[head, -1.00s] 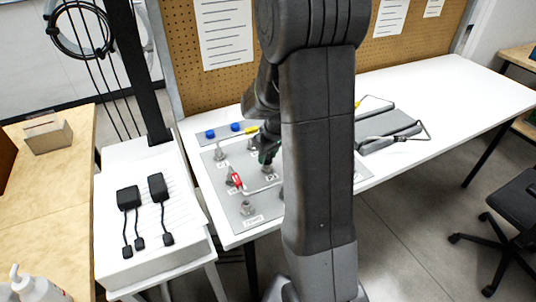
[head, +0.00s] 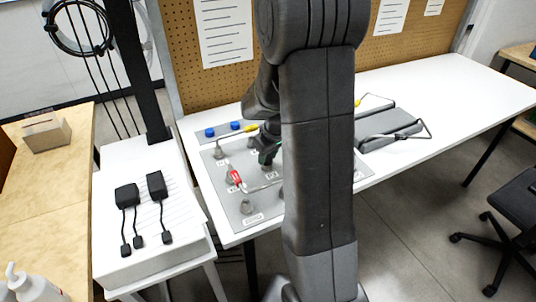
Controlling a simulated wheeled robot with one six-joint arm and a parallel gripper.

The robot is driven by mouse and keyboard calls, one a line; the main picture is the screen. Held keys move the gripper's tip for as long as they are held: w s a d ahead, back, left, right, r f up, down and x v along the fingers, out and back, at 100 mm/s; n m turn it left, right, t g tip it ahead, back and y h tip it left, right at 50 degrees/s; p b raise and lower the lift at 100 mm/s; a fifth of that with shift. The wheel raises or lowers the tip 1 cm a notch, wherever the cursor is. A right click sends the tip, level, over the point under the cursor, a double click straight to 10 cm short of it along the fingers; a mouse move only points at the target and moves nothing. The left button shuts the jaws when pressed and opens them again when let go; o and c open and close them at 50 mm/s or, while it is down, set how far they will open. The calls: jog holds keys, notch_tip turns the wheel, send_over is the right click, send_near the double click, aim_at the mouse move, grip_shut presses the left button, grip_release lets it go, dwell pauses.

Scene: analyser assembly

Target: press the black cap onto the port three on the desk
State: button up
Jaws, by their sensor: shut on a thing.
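A grey port plate (head: 230,202) lies on the white desk, with several grey ports and small white labels. My gripper (head: 267,160) is low over the middle of this plate, mostly behind my own arm column; a dark green part of it shows. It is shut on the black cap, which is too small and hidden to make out. A grey port (head: 266,168) stands directly below the gripper, with a label beside it that looks like P3. I cannot tell whether cap and port touch.
A grey device with a wire handle (head: 390,132) lies right. Black adapters (head: 127,196) lie on the left stand.

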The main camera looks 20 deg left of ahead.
jog(key=shift+f+b, duration=0.35)
jog(key=shift+f, duration=0.15)
jog(key=o, duration=1)
jog(key=shift+o, duration=0.2)
jog(key=shift+r, duration=0.15)
jog(key=p+v, duration=0.1)
jog(key=v, duration=1.2)
jog(key=shift+r, duration=0.3)
jog(key=shift+d, duration=0.1)
